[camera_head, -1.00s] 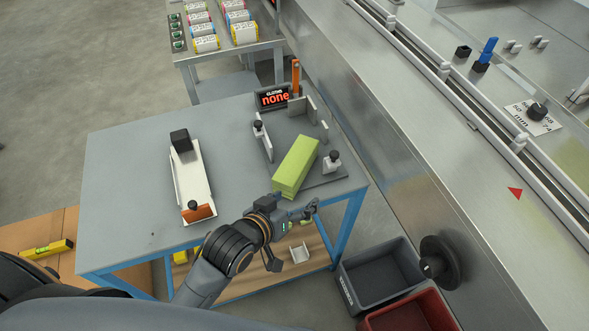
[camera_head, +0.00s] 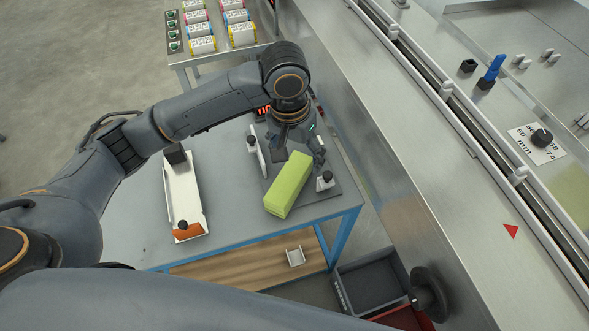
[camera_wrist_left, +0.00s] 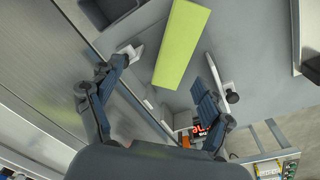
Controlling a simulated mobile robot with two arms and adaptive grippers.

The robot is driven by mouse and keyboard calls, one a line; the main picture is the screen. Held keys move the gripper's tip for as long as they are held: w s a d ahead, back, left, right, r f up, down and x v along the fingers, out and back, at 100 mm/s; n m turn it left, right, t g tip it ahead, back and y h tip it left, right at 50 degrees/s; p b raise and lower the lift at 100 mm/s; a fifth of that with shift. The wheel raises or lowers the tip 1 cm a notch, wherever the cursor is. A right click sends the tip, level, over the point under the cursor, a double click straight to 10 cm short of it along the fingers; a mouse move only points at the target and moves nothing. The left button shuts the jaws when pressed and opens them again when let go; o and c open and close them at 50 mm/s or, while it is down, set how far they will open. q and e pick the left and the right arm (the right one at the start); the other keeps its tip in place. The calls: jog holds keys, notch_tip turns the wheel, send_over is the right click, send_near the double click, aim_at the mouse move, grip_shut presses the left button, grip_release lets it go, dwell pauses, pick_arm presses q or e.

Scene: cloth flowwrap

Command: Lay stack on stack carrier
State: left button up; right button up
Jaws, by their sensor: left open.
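The stack (camera_head: 289,186) is a light green block of folded cloth. It lies on the dark grey plate at the right of the table, among upright guides. It also shows in the left wrist view (camera_wrist_left: 181,42). The stack carrier (camera_head: 182,193) is a long white tray with a black block at its far end and an orange part at its near end. It lies empty to the left of the stack. My left gripper (camera_head: 301,155) is open and empty at the far end of the stack. In the wrist view its fingers (camera_wrist_left: 160,78) are spread, with the stack ahead between them. My right gripper is out of view.
A white guide with a black knob (camera_head: 252,146) stands left of the stack, and another knobbed stop (camera_head: 325,180) stands right. My left arm partly hides the red-lit sign (camera_head: 262,110). The steel conveyor (camera_head: 400,170) runs along the right. A dark bin (camera_head: 370,284) sits below.

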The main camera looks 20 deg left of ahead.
pick_arm(q)
jog(key=w+a+r+y, duration=0.1)
jog(key=a+r, duration=0.1)
send_over(287, 181)
jog(key=f, duration=0.8)
jog(key=shift+w, duration=0.3)
jog(key=shift+d+f, duration=0.1)
jog(key=shift+f, duration=0.45)
jog(key=f, duration=0.3)
jog(key=shift+s+f+p, duration=0.3)
jog(key=shift+f, duration=0.6)
jog(key=c, duration=1.3)
jog(key=shift+c, duration=0.2)
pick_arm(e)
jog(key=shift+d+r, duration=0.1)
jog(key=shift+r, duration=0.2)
pick_arm(q)
jog(key=shift+r, duration=0.15)
